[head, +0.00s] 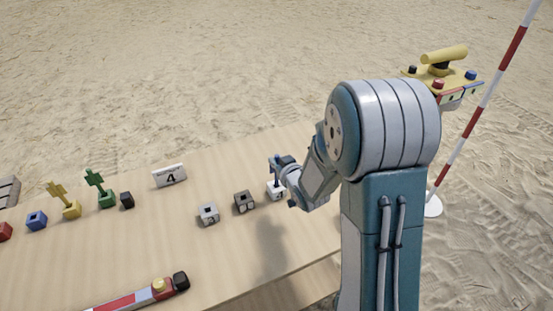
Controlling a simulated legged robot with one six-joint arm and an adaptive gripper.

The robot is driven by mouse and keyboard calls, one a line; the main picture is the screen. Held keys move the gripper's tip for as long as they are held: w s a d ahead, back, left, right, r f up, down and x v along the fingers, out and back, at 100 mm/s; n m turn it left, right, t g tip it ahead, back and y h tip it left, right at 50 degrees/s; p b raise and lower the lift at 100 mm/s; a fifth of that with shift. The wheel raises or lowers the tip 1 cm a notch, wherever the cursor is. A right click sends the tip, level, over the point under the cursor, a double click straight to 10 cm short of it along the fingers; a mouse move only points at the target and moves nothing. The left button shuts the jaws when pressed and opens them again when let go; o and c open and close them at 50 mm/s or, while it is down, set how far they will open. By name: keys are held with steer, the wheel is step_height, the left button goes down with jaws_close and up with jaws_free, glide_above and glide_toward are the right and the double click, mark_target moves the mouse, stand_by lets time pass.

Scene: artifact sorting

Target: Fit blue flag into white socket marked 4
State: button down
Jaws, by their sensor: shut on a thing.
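My gripper (284,169) is at the right part of the table, shut on the blue flag (276,168). The flag is mostly hidden by the gripper; a dark blue part shows at its left. A white socket block (275,192) stands directly below it, partly covered by my wrist. I cannot tell whether the flag's foot is inside the socket or just above it, and I cannot read this block's mark. A white sign (170,178) with a large 4 stands at the back of the table.
A grey block (244,203) and a whitish block (208,214) stand left of the gripper. Further left are a green flag (99,188), a yellow flag (64,199) and blue (36,220) and black (127,200) blocks. A red-white bar (135,297) lies in front.

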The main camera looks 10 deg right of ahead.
steer(key=shift+f, duration=0.55)
steer(key=c, duration=0.6)
jaws_free()
steer(key=shift+s, duration=0.1)
steer(key=shift+v, duration=3.65)
steer(key=shift+r, duration=0.1)
